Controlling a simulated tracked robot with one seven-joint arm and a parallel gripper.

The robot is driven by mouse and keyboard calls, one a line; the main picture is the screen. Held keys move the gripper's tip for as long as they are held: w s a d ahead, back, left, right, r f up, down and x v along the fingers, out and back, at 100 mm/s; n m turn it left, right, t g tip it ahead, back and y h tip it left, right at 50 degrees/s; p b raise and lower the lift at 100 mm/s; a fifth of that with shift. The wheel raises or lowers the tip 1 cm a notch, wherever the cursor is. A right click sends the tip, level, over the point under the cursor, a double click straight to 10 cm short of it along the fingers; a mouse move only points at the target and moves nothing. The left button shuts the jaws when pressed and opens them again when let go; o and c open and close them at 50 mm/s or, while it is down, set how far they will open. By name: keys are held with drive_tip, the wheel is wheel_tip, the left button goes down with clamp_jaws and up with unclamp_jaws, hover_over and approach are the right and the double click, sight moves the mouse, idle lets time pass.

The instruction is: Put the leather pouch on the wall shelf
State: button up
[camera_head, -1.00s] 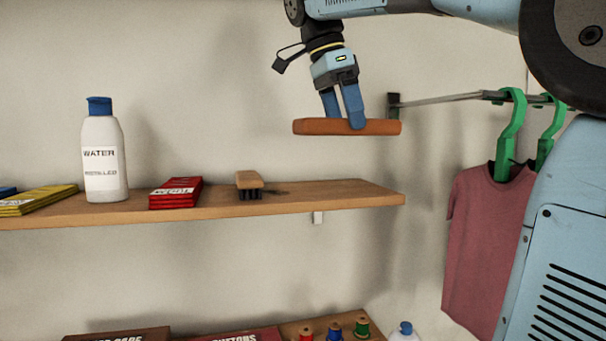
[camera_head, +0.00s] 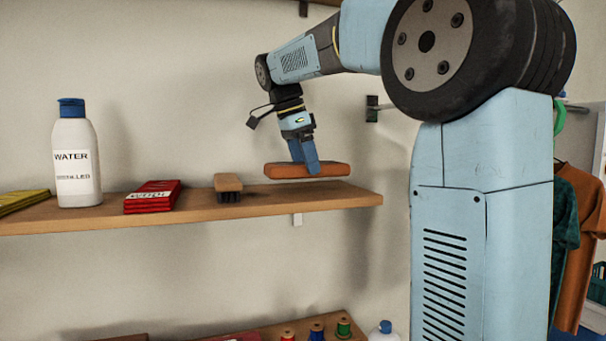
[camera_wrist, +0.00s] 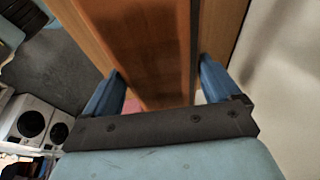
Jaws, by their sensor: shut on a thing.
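The leather pouch (camera_head: 335,169) is a flat, orange-brown piece held level in my gripper (camera_head: 307,171). My gripper points down with its blue fingers shut on the pouch. In the head view the pouch is just above the right part of the wooden wall shelf (camera_head: 290,204); I cannot tell whether it touches the shelf. In the wrist view the pouch (camera_wrist: 150,45) lies between the two fingers (camera_wrist: 160,92), with wood of the shelf showing beside it.
On the shelf, left of the pouch, are a brush (camera_head: 228,184), a stack of red packets (camera_head: 150,198), a white water bottle (camera_head: 75,165) and yellow packets (camera_head: 22,201). A lower shelf holds thread spools (camera_head: 343,328). Clothes (camera_head: 580,215) hang at right.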

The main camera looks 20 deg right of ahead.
sight(301, 163)
drive_tip(key=shift+w+f, duration=0.1)
drive_tip(key=shift+f, duration=1.45)
drive_tip(key=shift+f, duration=0.1)
drive_tip(key=o, duration=1)
drive_tip(key=shift+o, duration=0.2)
drive_tip(key=v, duration=1.2)
